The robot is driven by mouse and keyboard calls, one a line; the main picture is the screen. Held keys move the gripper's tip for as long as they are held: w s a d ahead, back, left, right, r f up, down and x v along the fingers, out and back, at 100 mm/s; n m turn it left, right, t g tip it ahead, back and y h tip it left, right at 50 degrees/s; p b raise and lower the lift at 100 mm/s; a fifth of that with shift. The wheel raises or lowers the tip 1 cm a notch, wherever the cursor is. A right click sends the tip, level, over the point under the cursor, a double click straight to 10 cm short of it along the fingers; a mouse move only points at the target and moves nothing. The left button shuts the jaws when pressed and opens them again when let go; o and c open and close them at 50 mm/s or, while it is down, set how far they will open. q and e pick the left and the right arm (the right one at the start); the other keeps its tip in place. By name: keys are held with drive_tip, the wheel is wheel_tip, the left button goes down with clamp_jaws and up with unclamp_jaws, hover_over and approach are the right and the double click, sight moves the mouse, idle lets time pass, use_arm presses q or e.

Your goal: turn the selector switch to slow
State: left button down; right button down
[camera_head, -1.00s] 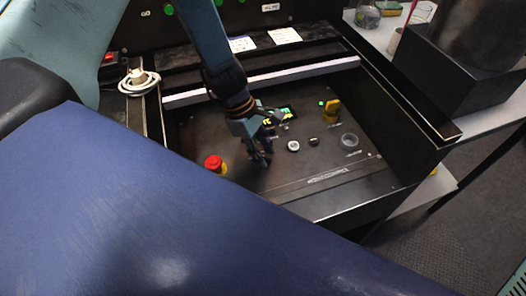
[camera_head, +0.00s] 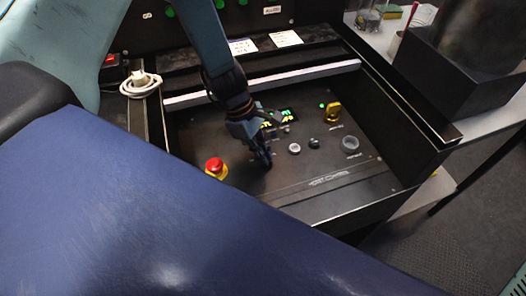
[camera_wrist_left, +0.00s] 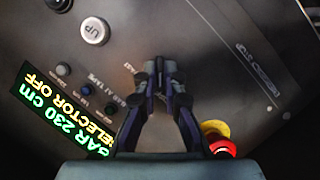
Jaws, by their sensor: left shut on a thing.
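My left gripper (camera_head: 264,161) points down at the control panel (camera_head: 318,210), right of the red emergency stop. It also shows in the left wrist view (camera_wrist_left: 160,78), its fingers brought together on the selector switch. The switch itself is almost wholly hidden between the fingertips, so I cannot see which way its handle points. A "FAST" label shows just left of the fingertips. The lit display (camera_wrist_left: 50,108) reads "SELECTOR OFF" and "BAR 230 cm"; it also shows behind my gripper in the head view (camera_head: 287,114). My right gripper is not in view.
The red emergency stop on its yellow base (camera_head: 215,166) stands close to the gripper, also in the left wrist view (camera_wrist_left: 222,149). The front of the panel is clear.

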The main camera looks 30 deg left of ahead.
use_arm(q)
drive_tip(key=shift+w+m+g+p, duration=0.15)
drive_tip(key=shift+m+g+p, duration=0.25)
drive_tip(key=shift+m+p, duration=0.5)
drive_tip(key=shift+m+g, duration=0.3)
drive_tip(key=shift+m, duration=0.7)
drive_tip(key=shift+w+m+g+p, duration=0.15)
drive_tip(key=shift+m+g+p, duration=0.3)
drive_tip(key=shift+m, duration=0.65)
drive_tip(key=shift+w+m+g+y, duration=0.1)
drive_tip(key=shift+m+g+y, duration=0.35)
drive_tip(key=shift+m, duration=1.05)
drive_tip(key=c, duration=1.5)
unclamp_jaws()
drive_tip(key=shift+o, duration=0.2)
drive_tip(key=shift+d, duration=0.1)
